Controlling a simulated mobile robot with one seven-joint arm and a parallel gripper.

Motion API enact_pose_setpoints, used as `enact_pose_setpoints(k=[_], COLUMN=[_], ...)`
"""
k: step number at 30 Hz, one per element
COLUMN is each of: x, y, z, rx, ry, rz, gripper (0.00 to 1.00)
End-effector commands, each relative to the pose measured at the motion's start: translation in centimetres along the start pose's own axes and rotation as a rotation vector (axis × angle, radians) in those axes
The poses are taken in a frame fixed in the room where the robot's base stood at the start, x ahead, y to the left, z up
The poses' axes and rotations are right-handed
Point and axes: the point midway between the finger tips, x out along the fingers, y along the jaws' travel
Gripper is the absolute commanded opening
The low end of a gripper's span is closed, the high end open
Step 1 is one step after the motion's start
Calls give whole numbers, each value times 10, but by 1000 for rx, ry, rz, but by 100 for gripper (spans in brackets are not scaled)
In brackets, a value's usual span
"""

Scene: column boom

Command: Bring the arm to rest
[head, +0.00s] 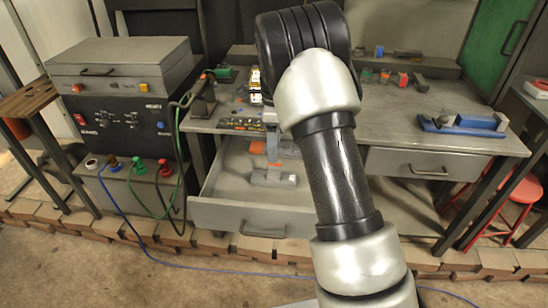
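My arm rises from the lower right of the head view, bends at a black joint at the top and covers the middle of the scene. A narrow pale grey part (270,117) shows just left of the arm, over the bench's front edge and above the open drawer (252,217). It may be the end of my arm, but I cannot make out fingertips. Below it a grey block-like object (274,178) lies in the drawer, with an orange piece (257,147) behind it. I cannot tell whether anything is held.
A workbench (378,118) carries small coloured objects at the back and a blue-and-grey tool (463,124) at right. A second drawer (428,164) is shut. A control box (122,110) with cables stands at left. A red stool (510,195) is at right.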

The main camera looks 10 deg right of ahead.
Motion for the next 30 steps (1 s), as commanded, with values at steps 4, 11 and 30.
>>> enact_pose_setpoints(k=[4,11,30], x=[-33,-57,-206], y=[0,0,136], z=[1,0,-47], rx=[-1,-1,-801], ry=[-1,0,-55], rz=[-3,-1,-234], gripper=[65,65,65])
